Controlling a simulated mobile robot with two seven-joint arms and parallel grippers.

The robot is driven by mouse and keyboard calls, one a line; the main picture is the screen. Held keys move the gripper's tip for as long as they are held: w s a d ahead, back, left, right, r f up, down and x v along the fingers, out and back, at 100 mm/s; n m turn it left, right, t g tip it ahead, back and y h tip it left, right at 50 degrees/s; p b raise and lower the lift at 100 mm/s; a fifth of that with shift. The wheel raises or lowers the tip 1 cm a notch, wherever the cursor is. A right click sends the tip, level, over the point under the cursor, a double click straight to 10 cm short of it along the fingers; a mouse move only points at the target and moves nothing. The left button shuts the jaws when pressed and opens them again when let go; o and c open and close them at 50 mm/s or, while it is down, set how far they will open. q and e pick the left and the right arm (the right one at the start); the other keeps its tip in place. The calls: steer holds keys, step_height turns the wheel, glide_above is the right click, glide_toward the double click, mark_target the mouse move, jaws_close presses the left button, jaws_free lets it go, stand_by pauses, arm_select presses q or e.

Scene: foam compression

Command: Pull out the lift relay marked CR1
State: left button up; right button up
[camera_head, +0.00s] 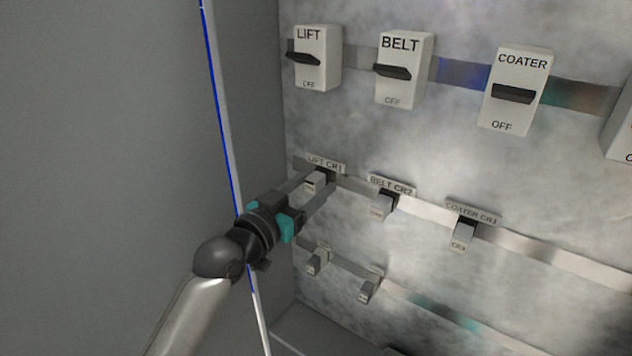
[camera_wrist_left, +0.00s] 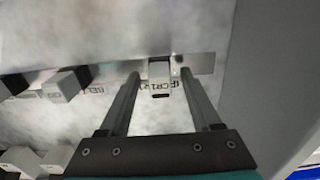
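The lift relay CR1 (camera_head: 315,182) is a small pale block on the middle rail, under a label reading LIFT CR1 (camera_head: 325,165). It also shows in the left wrist view (camera_wrist_left: 159,71), seated on the rail with its label partly hidden behind it. My left gripper (camera_head: 321,181) reaches in from the left, with its fingers toward the panel. In the left wrist view its two fingers (camera_wrist_left: 160,77) stand apart, one on each side of the relay, with a visible gap on both sides. It is open and holds nothing. My right gripper is not in view.
The BELT CR2 relay (camera_head: 382,206) and COATER CR3 relay (camera_head: 462,236) sit to the right on the same rail. LIFT (camera_head: 318,75), BELT (camera_head: 404,85) and COATER (camera_head: 516,75) switches are above. Small blocks (camera_head: 369,289) sit below. A grey cabinet wall (camera_head: 110,130) is close on the left.

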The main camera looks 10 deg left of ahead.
mark_target(310, 188)
arm_select(q)
jaws_close()
stand_by(1.0)
steer(key=shift+s, duration=0.1)
steer(key=shift+s+a, duration=0.1)
steer(key=shift+s, duration=0.05)
steer(key=shift+s+a, duration=0.2)
steer(key=shift+s, duration=0.3)
steer(key=shift+p+v, duration=0.9)
steer(key=shift+v, duration=1.35)
